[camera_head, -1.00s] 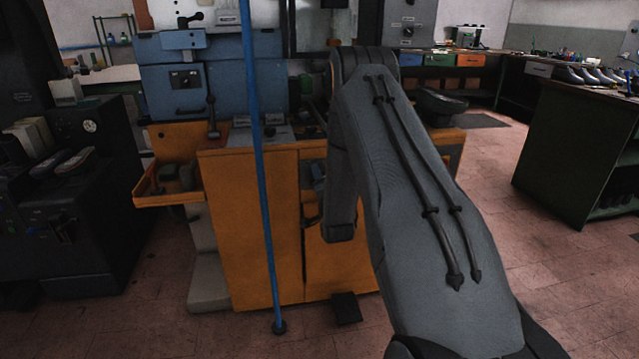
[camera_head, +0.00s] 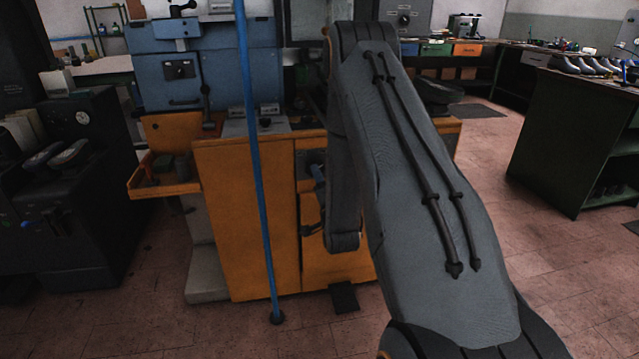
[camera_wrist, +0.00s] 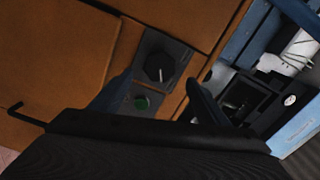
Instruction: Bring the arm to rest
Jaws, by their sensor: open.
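My gripper (camera_wrist: 160,80) shows in the wrist view with its two dark blue fingers apart and nothing seen between them but the machine behind. It faces the orange front of the machine, where a dark control plate carries a black knob (camera_wrist: 159,67) and a green button (camera_wrist: 142,102). In the head view my arm is bent, with its upper link rising from the lower right and its forearm hanging down in front of the orange cabinet (camera_head: 245,220).
A blue pole (camera_head: 253,150) stands in front of the orange cabinet. The blue machine body (camera_head: 180,75) is above it. A black machine (camera_head: 70,230) stands at the left, a dark green bench (camera_head: 560,140) at the right. The floor (camera_head: 540,260) on the right is clear.

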